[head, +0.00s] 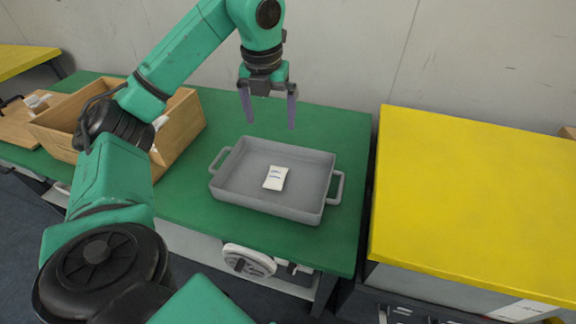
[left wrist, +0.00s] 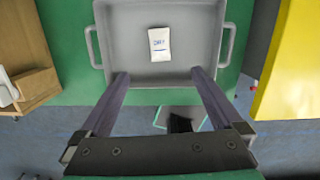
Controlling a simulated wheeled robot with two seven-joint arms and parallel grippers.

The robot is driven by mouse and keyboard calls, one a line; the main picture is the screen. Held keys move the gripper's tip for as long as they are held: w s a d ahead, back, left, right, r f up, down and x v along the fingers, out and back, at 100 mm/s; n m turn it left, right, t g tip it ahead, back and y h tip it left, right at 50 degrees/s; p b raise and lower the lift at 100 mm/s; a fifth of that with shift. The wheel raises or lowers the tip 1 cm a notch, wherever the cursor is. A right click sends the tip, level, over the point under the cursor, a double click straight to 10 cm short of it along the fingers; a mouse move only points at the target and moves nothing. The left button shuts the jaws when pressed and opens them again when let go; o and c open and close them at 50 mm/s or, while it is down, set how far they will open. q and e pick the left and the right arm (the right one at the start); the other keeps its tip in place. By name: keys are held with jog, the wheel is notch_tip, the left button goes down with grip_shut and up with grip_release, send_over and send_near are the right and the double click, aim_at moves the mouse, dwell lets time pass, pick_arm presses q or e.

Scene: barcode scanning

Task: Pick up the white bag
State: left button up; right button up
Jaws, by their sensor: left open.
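The white bag (head: 275,178) is a small flat packet with dark print. It lies inside the grey tray (head: 328,200), near the middle of its floor. The bag also shows in the left wrist view (left wrist: 159,44), in the tray (left wrist: 112,77) beyond my fingertips. My left gripper (head: 269,126) is open and empty, pointing down above the back part of the tray. In the left wrist view its two fingers (left wrist: 161,76) are spread wide, with the bag apart from them. My right gripper is not in view.
The tray stands on a green table (head: 345,133). A wooden box (head: 183,130) with white items is to the left, partly behind my left arm. A yellow table (head: 470,190) is to the right. The green surface around the tray is mostly clear.

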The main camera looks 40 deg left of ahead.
pick_arm(q)
jog(key=b, duration=0.5)
send_over(275, 175)
jog(key=s+d, duration=0.1)
jog(key=s, duration=0.1)
notch_tip(275, 175, down, 6)
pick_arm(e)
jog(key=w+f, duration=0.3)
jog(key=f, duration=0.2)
pick_arm(q)
jog(key=f+b, duration=0.1)
jog(key=f, duration=0.4)
jog(key=w+f+b, duration=0.1)
jog(key=f+b, duration=0.1)
jog(key=f, duration=0.3)
jog(key=w+a+f+b, duration=0.1)
jog(key=f+b, duration=0.1)
jog(key=f, duration=0.2)
jog(key=shift+w+f, duration=0.1)
jog(key=shift+f, duration=0.3)
jog(key=shift+r, duration=0.1)
jog(key=c, duration=1.5)
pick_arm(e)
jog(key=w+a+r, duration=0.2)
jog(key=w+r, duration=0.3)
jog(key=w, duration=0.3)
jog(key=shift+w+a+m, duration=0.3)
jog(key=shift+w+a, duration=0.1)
